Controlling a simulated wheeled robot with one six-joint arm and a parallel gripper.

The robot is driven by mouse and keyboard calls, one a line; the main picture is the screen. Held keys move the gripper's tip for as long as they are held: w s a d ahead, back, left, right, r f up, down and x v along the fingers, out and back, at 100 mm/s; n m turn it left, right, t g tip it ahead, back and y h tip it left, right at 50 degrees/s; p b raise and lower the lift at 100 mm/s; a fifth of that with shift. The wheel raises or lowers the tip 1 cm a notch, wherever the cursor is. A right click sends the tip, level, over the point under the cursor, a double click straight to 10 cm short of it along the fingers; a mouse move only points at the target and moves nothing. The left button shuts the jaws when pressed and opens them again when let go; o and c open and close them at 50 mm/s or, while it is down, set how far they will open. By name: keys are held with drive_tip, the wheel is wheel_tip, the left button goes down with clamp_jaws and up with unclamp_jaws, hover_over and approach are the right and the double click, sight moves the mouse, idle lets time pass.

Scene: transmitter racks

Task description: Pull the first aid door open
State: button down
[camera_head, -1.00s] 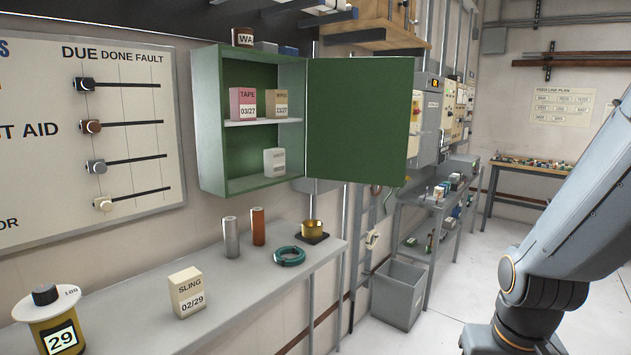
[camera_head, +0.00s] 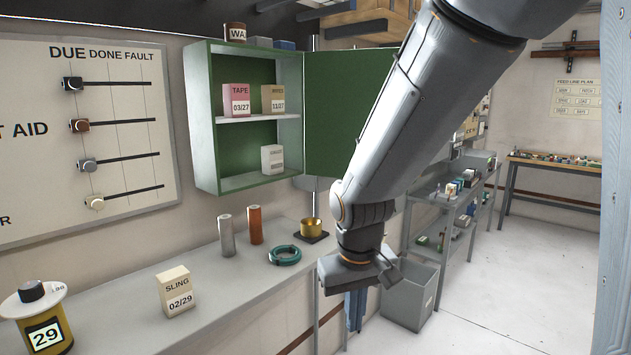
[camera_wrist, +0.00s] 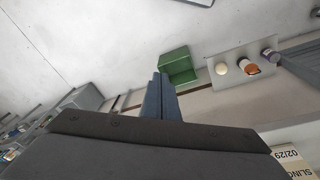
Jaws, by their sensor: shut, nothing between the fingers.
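The green first aid cabinet (camera_head: 203,125) hangs on the wall above the bench. Its door (camera_head: 340,100) stands wide open, swung out to the right, with its green face towards me. My arm hides the door's right part, and no handle shows. My gripper (camera_head: 356,318) hangs low in front of the bench's right end, below the door and clear of it. In the wrist view my blue fingers (camera_wrist: 160,97) are together and empty.
The cabinet holds a pink TAPE box (camera_head: 236,100) and other small boxes. On the bench (camera_head: 225,290) stand a SLING box (camera_head: 175,291), two cylinders, a teal coil (camera_head: 285,255) and a brass cup (camera_head: 311,229). A grey bin (camera_head: 408,300) stands on the floor near my gripper.

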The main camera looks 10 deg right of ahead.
drive_tip(key=w+a+r+t+h+b, duration=0.15)
drive_tip(key=w+r, duration=0.35)
drive_tip(key=r, duration=0.5)
drive_tip(key=w+a+r+t+h, duration=0.1)
drive_tip(key=w+a+r, duration=0.3)
drive_tip(key=r, duration=0.5)
drive_tip(key=w+a+r+t+h, duration=0.15)
drive_tip(key=w+r, duration=0.35)
drive_tip(key=r, duration=0.5)
drive_tip(key=w+d+f+p, duration=0.4)
drive_tip(key=w+d+f, duration=0.1)
drive_tip(key=d+f, duration=0.2)
drive_tip(key=shift+w+d+f, duration=0.25)
drive_tip(key=shift+d, duration=0.45)
